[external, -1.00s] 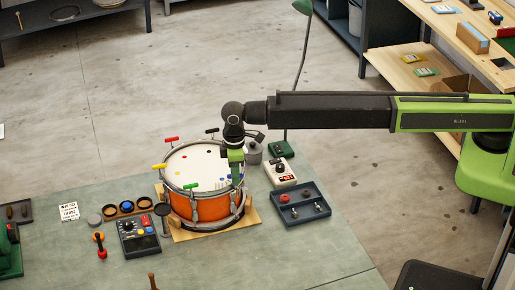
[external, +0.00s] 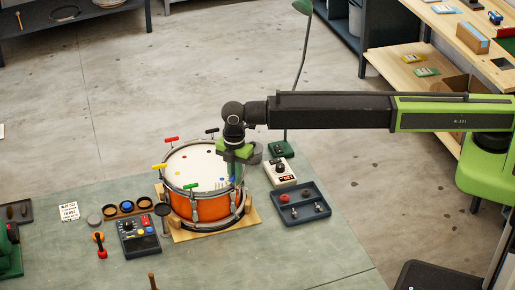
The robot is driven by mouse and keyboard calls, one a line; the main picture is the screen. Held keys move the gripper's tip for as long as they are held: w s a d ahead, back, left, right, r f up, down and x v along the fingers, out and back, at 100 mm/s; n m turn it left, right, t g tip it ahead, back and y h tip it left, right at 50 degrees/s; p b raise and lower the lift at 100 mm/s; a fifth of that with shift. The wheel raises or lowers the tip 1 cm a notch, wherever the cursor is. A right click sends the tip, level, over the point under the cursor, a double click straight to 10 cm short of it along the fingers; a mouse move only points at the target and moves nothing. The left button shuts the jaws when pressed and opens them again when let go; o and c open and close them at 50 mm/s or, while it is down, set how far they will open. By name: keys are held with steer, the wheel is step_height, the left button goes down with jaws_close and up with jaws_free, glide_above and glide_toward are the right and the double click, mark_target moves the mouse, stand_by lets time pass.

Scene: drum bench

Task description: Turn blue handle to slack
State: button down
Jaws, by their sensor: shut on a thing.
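An orange drum (external: 184,207) with a white head and metal rim stands on a wooden base on the bench. Coloured T-handles sit around its rim: red (external: 172,139) at the back left, yellow (external: 159,166) at the left, green (external: 191,186) at the front and black (external: 212,131) at the back. My gripper (external: 235,172) points down over the drum's right side, shut on the blue handle (external: 232,180). The jaws hide most of that handle, so its exact angle cannot be told. The arm reaches in from the right.
A dark tray (external: 318,212) with small parts and a white meter (external: 279,173) stand right of the drum. A control box (external: 138,238) and round cups (external: 126,207) are at the left. The front bench is mostly clear.

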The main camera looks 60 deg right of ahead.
steer(key=n, duration=0.4)
steer(key=shift+n, duration=2.1)
steer(key=c, duration=1.5)
jaws_free()
step_height(320, 180, up, 17)
steer(key=p, duration=1.7)
steer(key=shift+r, duration=0.2)
